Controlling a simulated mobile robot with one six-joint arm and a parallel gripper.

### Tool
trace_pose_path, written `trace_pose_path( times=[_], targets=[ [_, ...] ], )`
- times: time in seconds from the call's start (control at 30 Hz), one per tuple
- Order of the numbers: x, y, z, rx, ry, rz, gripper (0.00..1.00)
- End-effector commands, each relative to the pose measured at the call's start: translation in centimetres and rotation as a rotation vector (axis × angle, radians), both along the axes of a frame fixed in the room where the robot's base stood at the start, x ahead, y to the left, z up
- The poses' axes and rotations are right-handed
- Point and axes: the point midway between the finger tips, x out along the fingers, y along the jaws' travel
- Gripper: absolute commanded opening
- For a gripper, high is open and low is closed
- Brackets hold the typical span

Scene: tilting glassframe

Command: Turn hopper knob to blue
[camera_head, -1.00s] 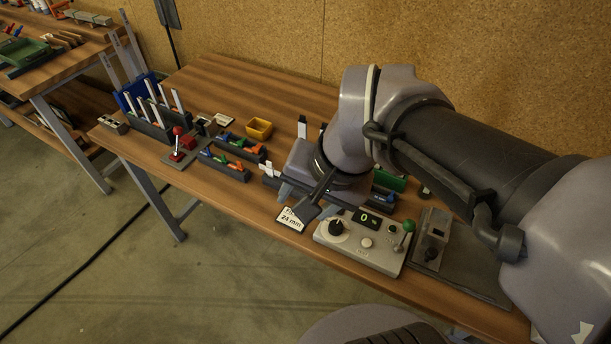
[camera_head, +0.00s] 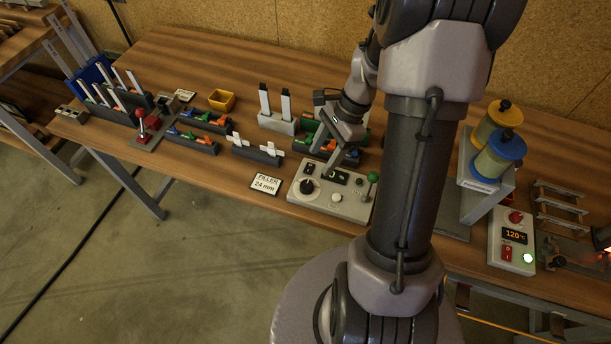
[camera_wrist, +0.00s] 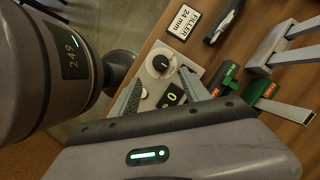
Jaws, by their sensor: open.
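A grey control box (camera_head: 352,209) stands near the table's front edge. It has a black knob (camera_head: 307,186), a small lit display (camera_head: 336,175), a pale button (camera_head: 337,197) and a green-topped lever (camera_head: 372,179). The knob also shows in the wrist view (camera_wrist: 160,65), with a pale pointer line; its colour marks are too small to read. Two hoppers, one yellow-topped (camera_head: 504,113) and one blue-topped (camera_head: 507,146), stand right of my arm. My gripper (camera_wrist: 162,88) is open and empty above the box, its fingers apart from the knob.
A filler card (camera_head: 265,184) lies left of the box. Racks of coloured clips (camera_head: 206,120) and a holder with two upright pale strips (camera_head: 276,123) stand behind it. A heater controller (camera_head: 513,238) is at right. My arm hides part of the table.

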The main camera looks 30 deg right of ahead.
Motion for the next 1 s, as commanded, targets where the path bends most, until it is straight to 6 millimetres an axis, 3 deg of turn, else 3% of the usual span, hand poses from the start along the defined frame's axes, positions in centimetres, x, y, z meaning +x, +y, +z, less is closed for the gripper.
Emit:
trace_pose_path(
  times=[0.03,0.1,0.3,0.47,0.7,0.77,1.0],
  targets=[
    [0.0,0.7,-2.0,0.002,0.002,0.002,0.54],
    [0.1,1.5,-3.9,0.001,0.003,0.003,0.54],
    [0.4,3.2,-8.0,0.0,0.001,0.003,0.54],
    [0.5,3.8,-9.2,-0.002,-0.001,0.003,0.54],
    [0.5,3.9,-9.3,-0.002,-0.002,0.002,0.54],
    [0.5,3.9,-9.3,-0.002,-0.002,0.002,0.47],
    [0.5,3.9,-9.3,-0.002,-0.001,0.003,0.0]
  ],
)
